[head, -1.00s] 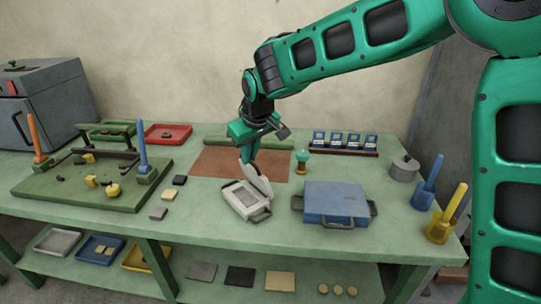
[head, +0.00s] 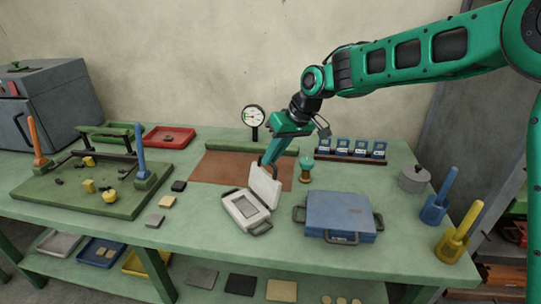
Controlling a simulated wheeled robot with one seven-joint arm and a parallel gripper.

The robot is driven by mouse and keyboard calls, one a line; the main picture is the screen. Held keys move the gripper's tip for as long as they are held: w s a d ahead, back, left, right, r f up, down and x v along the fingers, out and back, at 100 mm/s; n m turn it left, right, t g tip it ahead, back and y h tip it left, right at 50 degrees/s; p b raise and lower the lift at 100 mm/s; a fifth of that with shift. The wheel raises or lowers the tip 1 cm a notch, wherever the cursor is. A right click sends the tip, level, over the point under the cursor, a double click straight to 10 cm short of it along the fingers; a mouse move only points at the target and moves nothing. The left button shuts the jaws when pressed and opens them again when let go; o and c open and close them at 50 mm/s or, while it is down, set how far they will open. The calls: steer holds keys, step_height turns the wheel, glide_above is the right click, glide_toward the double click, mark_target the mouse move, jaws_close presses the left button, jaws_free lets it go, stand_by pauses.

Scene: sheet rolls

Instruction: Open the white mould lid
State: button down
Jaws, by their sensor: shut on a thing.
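The white mould (head: 233,216) lies on the green table, its lower half flat with a grey recessed plate and a dark handle at the front. Its white lid (head: 265,187) stands raised along the back right side, with its inner face showing. My gripper (head: 268,164) is at the top edge of the lid, pointing down, and is shut on it. The exact grip is small and partly hidden behind the lid.
A blue case (head: 340,212) lies close to the right of the white mould. A small teal-topped object (head: 306,168) stands just right of the lid. A dial gauge (head: 253,118) stands behind. A green tray (head: 75,195) with upright posts is at left.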

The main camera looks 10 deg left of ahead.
steer(key=shift+s+d+f, duration=0.1)
steer(key=shift+s+f, duration=0.15)
steer(key=shift+f, duration=0.05)
steer(key=c, duration=1.8)
jaws_free()
steer(key=shift+c, duration=0.2)
steer(key=shift+w+r, duration=0.1)
steer(key=w+v, duration=0.1)
steer(key=v, duration=0.9)
steer(key=shift+s+r, duration=0.35)
steer(key=shift+s, duration=0.1)
steer(key=shift+d, duration=0.1)
